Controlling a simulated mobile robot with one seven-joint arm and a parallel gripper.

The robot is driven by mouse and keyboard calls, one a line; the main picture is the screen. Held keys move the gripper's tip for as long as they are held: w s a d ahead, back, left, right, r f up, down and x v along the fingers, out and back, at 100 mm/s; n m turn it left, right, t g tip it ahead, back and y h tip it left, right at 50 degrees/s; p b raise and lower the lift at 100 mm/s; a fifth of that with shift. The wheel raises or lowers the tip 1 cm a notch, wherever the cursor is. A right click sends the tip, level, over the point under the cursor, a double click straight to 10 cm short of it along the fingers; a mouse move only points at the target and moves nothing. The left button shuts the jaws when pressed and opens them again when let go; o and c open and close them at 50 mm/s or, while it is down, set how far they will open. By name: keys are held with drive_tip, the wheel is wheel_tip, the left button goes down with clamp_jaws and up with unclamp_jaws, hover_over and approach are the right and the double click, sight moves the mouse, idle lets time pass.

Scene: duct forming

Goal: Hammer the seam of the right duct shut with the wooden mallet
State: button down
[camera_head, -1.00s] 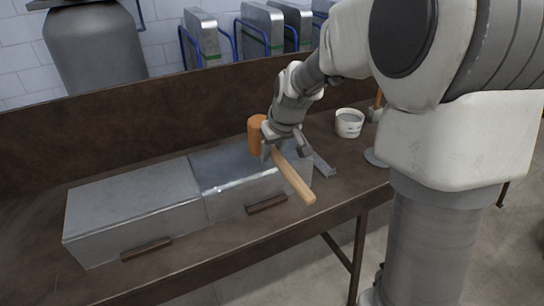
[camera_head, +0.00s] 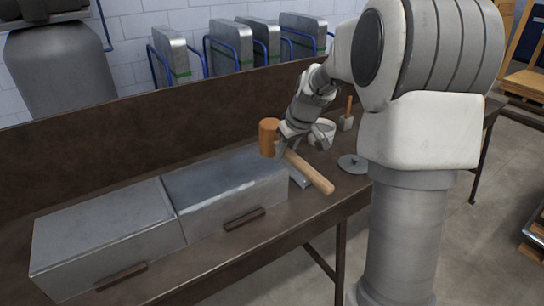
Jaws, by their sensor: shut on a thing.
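The wooden mallet (camera_head: 310,171) has an orange-brown head and a pale handle that points toward the front right. My gripper (camera_head: 282,152) is shut on the handle close to the head. The mallet is over the right end of the right duct (camera_head: 222,190), apparently above it; whether they touch I cannot tell. The right duct is a grey metal box lying on the bench, joined end to end with the left duct (camera_head: 105,240). Its seam cannot be made out clearly.
The brown bench (camera_head: 110,140) has a raised back wall. A white tub (camera_head: 322,133), a small tool with an upright wooden handle (camera_head: 347,118) and a grey disc (camera_head: 352,164) stand right of the ducts. Dark strips lie along the ducts' front. Metal panels (camera_head: 232,50) stand behind.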

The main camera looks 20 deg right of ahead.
idle(0.3)
wheel_tip(320, 180, down, 9)
drive_tip(key=b, duration=0.8)
wheel_tip(320, 180, up, 9)
drive_tip(key=p, duration=0.7)
drive_tip(key=shift+r, duration=0.2)
drive_tip(key=shift+f, duration=0.1)
wheel_tip(320, 180, down, 10)
drive_tip(key=r+b, duration=0.1)
drive_tip(key=b, duration=0.7)
wheel_tip(320, 180, up, 9)
drive_tip(key=p, duration=0.6)
drive_tip(key=shift+r+p, duration=0.1)
drive_tip(key=shift+p, duration=0.3)
